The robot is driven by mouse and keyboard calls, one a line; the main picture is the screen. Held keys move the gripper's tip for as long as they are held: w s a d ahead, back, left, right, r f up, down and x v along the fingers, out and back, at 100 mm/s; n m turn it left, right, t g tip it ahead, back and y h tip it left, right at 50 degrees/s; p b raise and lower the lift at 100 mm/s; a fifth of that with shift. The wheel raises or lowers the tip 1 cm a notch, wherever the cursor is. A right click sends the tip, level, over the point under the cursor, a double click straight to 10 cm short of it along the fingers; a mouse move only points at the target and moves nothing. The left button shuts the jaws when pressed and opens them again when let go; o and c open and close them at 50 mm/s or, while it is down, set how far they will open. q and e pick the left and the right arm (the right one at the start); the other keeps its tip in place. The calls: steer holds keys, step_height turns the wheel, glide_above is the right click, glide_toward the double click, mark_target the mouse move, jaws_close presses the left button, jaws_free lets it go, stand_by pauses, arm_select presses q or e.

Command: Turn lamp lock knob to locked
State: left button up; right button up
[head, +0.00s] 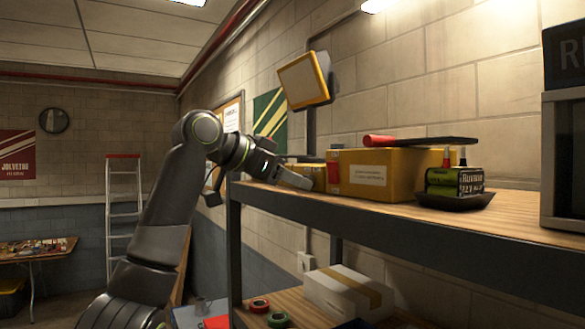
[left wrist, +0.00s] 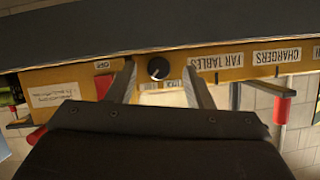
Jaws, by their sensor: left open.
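A round black knob (left wrist: 158,68) sits on the face of a yellow panel (left wrist: 225,62) in the left wrist view, where the lettering shows upside down. A label beside the knob is partly hidden by a finger, and I cannot read the knob's setting. My left gripper (left wrist: 160,78) is open, with one finger on each side of the knob and visible gaps between. In the head view my left gripper (head: 294,178) is at the shelf's left end, by a small yellow box (head: 312,177). A yellow-framed lamp (head: 304,80) stands above it on a post. My right gripper is not in view.
On the shelf (head: 400,208) are a cardboard box (head: 388,170), a red-handled tool (head: 400,141) and a black tray (head: 455,201) with green batteries. A grey cabinet (head: 565,150) stands at the right. Below are a white box (head: 345,292) and tape rolls (head: 278,319).

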arm_select(q)
steer(key=shift+w+d+f, duration=0.15)
steer(key=shift+d, duration=0.15)
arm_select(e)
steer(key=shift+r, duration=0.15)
arm_select(q)
steer(key=shift+c, duration=0.5)
steer(key=shift+a, duration=0.1)
steer(key=c, duration=0.9)
steer(key=shift+w+a+n+g+h, duration=0.1)
steer(key=shift+n+g+h, duration=0.6)
steer(key=shift+n, duration=0.5)
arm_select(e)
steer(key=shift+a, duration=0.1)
arm_select(q)
steer(key=o, duration=1)
